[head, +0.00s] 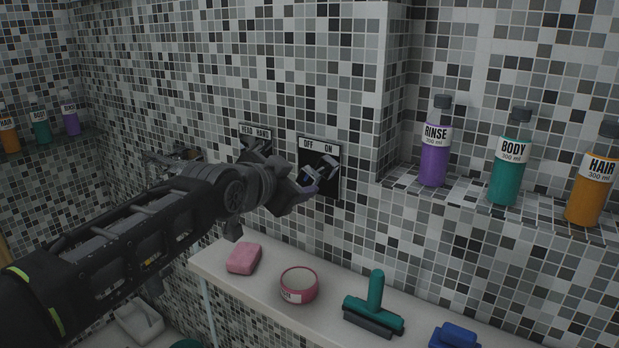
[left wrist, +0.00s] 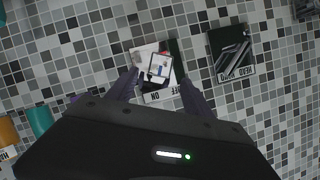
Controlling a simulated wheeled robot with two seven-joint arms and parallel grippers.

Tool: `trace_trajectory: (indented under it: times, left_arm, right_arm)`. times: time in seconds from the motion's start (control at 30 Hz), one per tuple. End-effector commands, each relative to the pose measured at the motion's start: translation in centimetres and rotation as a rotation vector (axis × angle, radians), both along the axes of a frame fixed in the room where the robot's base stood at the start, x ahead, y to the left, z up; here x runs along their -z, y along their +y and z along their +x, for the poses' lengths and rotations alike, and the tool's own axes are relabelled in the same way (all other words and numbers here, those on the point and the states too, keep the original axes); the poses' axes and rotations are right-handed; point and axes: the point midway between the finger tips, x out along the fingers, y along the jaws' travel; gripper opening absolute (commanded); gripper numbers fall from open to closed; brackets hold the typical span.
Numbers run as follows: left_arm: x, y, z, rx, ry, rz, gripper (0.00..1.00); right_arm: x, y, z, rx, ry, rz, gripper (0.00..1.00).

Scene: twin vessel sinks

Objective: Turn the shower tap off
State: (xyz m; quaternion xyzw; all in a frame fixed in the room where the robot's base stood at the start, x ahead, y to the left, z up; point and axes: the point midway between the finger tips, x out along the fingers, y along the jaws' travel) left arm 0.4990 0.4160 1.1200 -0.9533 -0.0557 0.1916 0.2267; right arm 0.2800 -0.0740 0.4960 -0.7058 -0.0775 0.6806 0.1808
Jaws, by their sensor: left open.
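The shower tap's black plate (head: 319,146), labelled OFF on the left and ON on the right, is on the tiled wall in the head view. Its metal handle (head: 327,167) stands out from it, partly hidden by my fingers, so its exact turn is hard to tell. My left gripper (head: 314,184) is open in front of this plate. In the left wrist view, the pale square end of the handle (left wrist: 159,67) shows between the open fingers of my left gripper (left wrist: 160,80), with a gap on each side. My right gripper is not in view.
A second plate (head: 255,134), labelled HEAD HAND, is just left of the tap. Below, a ledge (head: 225,266) holds a pink soap (head: 244,257), a round tub (head: 299,284) and a green squeegee (head: 374,308). Bottles, including a purple one (head: 434,150), stand on a niche shelf at right.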

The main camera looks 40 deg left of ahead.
Motion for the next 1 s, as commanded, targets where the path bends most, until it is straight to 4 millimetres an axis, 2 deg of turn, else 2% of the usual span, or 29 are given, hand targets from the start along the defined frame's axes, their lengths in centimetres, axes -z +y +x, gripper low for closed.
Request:
trace_trajectory:
  times: [0.17, 0.53, 0.9, 1.0]
  left_arm:
    - [0.6, 0.3, 1.5, -0.001, 0.004, -0.002, 0.6]
    - [2.4, 1.3, 6.4, 0.0, 0.003, -0.002, 0.6]
    - [2.6, 1.5, 7.0, -0.001, 0.001, -0.001, 0.6]
    - [2.6, 1.5, 7.0, -0.001, 0.001, -0.001, 0.52]
  right_arm:
    - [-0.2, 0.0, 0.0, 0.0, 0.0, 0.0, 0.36]
    - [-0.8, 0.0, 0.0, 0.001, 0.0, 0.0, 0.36]
    - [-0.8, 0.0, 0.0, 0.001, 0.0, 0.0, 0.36]
    - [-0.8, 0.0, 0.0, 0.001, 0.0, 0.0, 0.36]
